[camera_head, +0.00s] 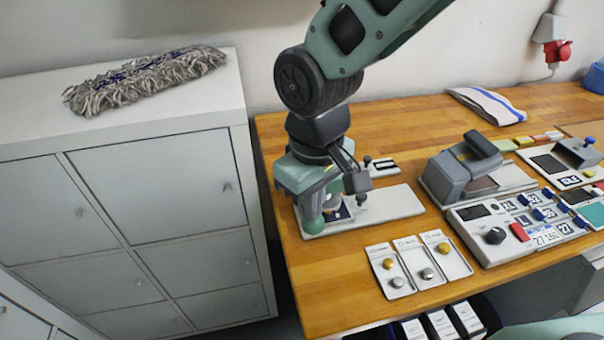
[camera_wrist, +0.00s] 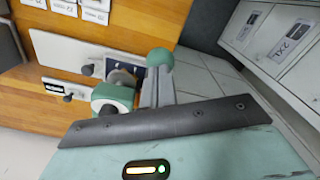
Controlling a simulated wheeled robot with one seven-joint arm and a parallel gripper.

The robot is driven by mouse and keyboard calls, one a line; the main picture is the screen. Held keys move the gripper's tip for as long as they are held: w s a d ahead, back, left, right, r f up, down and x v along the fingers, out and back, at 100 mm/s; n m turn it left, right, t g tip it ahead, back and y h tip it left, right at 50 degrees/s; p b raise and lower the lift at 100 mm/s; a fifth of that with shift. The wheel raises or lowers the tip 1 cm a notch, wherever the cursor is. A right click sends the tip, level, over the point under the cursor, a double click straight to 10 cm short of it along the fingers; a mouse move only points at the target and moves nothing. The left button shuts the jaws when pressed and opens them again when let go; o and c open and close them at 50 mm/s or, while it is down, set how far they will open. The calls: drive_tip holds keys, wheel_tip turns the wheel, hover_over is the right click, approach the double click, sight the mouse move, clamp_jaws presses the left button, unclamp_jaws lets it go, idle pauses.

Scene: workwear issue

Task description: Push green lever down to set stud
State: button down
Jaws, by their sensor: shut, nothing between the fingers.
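The stud press stands on a pale base plate (camera_head: 395,203) at the table's left front. Its lever's green ball knob (camera_head: 315,226) is low at the front left of the plate; it also shows in the wrist view (camera_wrist: 160,57). My gripper (camera_head: 314,207) is shut and empty, pointing down, with its grey fingertips (camera_wrist: 160,74) overlapping the knob in both views. I cannot tell whether they touch it. A round green-and-white part (camera_wrist: 112,98) of the press shows beside the fingers. A small dark blue piece (camera_head: 340,213) lies under the press head, partly hidden.
Three small trays (camera_head: 421,264) with gold and silver studs lie in front of the plate. A grey press (camera_head: 461,170) and a control box (camera_head: 495,237) stand to the right. A white cabinet (camera_head: 160,190) with a mop head (camera_head: 145,77) is on the left.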

idle(0.4)
wheel_tip(320, 180, up, 13)
drive_tip(key=p, duration=1.1)
idle(0.5)
idle(0.4)
drive_tip(key=s+d+f+b, duration=0.8)
drive_tip(key=s+d+b, duration=0.1)
drive_tip(key=s, duration=0.3)
drive_tip(key=shift+d+y+b, duration=0.3)
drive_tip(key=shift+d+b, duration=0.05)
drive_tip(key=shift+d, duration=0.45)
